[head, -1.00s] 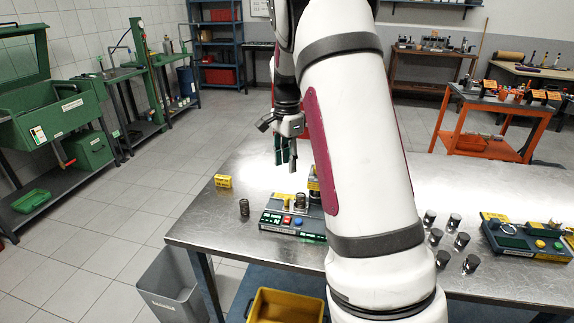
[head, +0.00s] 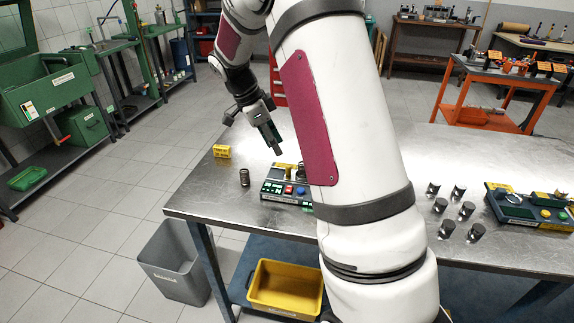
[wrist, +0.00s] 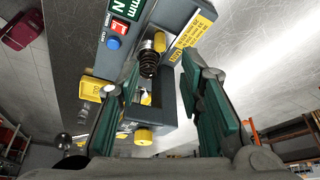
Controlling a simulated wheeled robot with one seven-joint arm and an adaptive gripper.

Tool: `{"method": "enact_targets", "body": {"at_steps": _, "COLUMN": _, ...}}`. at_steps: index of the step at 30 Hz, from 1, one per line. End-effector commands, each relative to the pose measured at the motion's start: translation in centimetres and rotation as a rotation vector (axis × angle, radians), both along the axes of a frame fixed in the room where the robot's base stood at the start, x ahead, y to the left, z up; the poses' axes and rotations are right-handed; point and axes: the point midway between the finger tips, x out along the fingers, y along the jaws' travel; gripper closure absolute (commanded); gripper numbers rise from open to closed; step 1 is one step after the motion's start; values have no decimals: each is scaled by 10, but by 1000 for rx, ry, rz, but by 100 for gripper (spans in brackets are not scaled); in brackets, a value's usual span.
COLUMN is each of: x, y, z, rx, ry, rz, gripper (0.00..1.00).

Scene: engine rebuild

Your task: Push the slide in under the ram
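The tester (head: 287,190), with a green display and red and blue buttons, stands on the metal table, its right part hidden behind my arm. In the wrist view its dark frame (wrist: 188,90) bears a yellow warning label and a yellow knob (wrist: 143,136). A dark coil spring (wrist: 149,62) stands upright within the tester. A yellow tab (wrist: 91,89), perhaps the slide's handle, sticks out at the left. I cannot clearly make out the slide or the ram. My gripper (head: 272,145) is above the tester, tilted. Its green-padded fingers are apart and empty in the wrist view (wrist: 165,100).
A loose spring (head: 244,177) and a yellow box (head: 221,151) stand on the table (head: 200,200) left of the tester. Several dark pistons (head: 467,208) and another console (head: 525,213) are at the right. A grey bin (head: 178,265) stands below the left edge.

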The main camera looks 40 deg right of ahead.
Motion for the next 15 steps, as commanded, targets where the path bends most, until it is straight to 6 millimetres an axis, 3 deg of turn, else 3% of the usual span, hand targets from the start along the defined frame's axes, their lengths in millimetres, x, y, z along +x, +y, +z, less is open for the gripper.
{"method": "enact_targets", "body": {"at_steps": 9, "x": -11, "y": -21, "z": -56, "rx": 3, "ry": 3, "rz": -1, "gripper": 66}}
{"method": "enact_targets", "body": {"at_steps": 15, "x": -15, "y": -29, "z": -78, "rx": 2, "ry": 2, "rz": 0, "gripper": 66}}
